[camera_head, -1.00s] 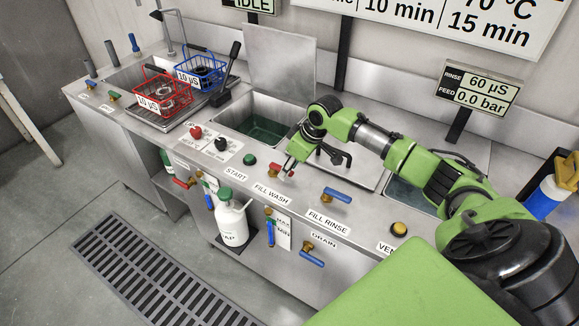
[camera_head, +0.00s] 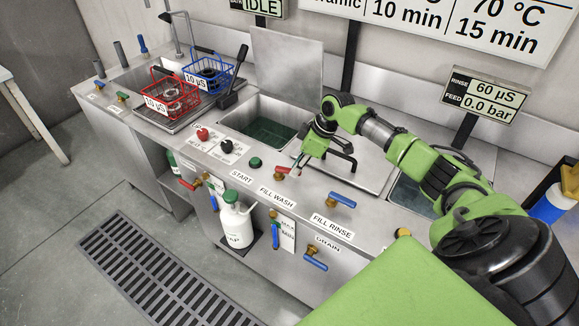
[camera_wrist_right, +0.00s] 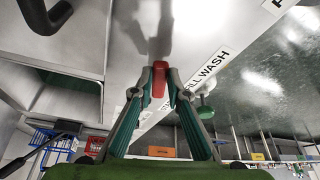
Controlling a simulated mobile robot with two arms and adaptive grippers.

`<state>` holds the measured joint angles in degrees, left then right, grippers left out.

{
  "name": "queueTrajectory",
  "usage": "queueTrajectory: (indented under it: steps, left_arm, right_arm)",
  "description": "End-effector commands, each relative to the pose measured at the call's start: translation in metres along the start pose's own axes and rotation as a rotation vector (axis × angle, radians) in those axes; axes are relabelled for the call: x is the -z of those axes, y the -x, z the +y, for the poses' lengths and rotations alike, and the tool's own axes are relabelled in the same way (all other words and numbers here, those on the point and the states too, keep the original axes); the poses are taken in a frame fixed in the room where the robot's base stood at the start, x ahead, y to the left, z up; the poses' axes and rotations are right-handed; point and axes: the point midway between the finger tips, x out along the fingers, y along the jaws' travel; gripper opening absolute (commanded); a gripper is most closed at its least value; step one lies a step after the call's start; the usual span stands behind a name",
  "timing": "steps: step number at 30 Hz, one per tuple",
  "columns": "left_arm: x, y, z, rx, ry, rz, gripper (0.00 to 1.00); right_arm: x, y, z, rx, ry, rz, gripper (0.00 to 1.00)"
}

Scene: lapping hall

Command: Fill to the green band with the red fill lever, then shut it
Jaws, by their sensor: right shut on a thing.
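The red fill lever (camera_head: 283,170) sits on the counter by the FILL WASH label (camera_head: 277,197). My right gripper (camera_head: 296,172) is at this lever. In the right wrist view the red lever (camera_wrist_right: 159,76) stands between the two fingertips (camera_wrist_right: 158,80), which are closed on it. The wash tank (camera_head: 236,133) is open behind, with its lid raised and a dark green interior; I cannot make out a green band or a level in it. My left gripper is not in view.
A blue lever (camera_head: 340,199) stands to the right by FILL RINSE. A lid with a black handle (camera_head: 338,152) lies behind my gripper. A white bottle (camera_head: 236,222) hangs at the front. Red (camera_head: 172,97) and blue (camera_head: 207,72) baskets stand at left. The display (camera_head: 483,90) reads 0.0 bar.

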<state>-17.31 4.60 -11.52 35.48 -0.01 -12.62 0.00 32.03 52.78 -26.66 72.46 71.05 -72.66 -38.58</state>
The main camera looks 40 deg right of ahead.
Motion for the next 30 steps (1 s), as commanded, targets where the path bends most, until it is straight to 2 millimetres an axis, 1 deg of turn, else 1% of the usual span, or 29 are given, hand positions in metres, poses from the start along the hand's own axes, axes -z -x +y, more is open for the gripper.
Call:
queueTrajectory:
  steps: [6,7,8,9,17,20,23,26,30]
  left_arm:
    - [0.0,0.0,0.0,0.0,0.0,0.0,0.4]
    - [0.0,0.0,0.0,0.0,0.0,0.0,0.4]
    - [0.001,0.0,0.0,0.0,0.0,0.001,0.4]
    - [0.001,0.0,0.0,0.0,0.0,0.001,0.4]
    - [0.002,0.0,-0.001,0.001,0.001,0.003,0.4]
    - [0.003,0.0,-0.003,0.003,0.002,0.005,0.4]
    - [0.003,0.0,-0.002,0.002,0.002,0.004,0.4]
    - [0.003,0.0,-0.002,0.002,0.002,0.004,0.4]
    - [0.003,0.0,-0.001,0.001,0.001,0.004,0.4]
  right_arm:
    - [0.001,-0.001,0.0,-0.001,-0.001,0.002,0.0]
    - [0.001,-0.001,0.0,-0.001,-0.001,0.002,0.23]
    - [0.001,-0.001,0.0,-0.001,-0.001,0.002,0.31]
    - [0.001,-0.001,0.0,-0.001,-0.001,0.002,0.32]
    - [0.001,-0.001,0.0,-0.001,-0.001,0.002,0.32]
    - [0.001,0.003,0.0,-0.002,-0.001,0.002,0.32]
    - [0.001,0.013,0.001,-0.004,-0.002,0.002,0.32]
    - [0.0,0.032,0.001,-0.005,0.0,0.002,0.32]
    - [0.0,0.062,0.001,-0.005,0.0,0.001,0.32]
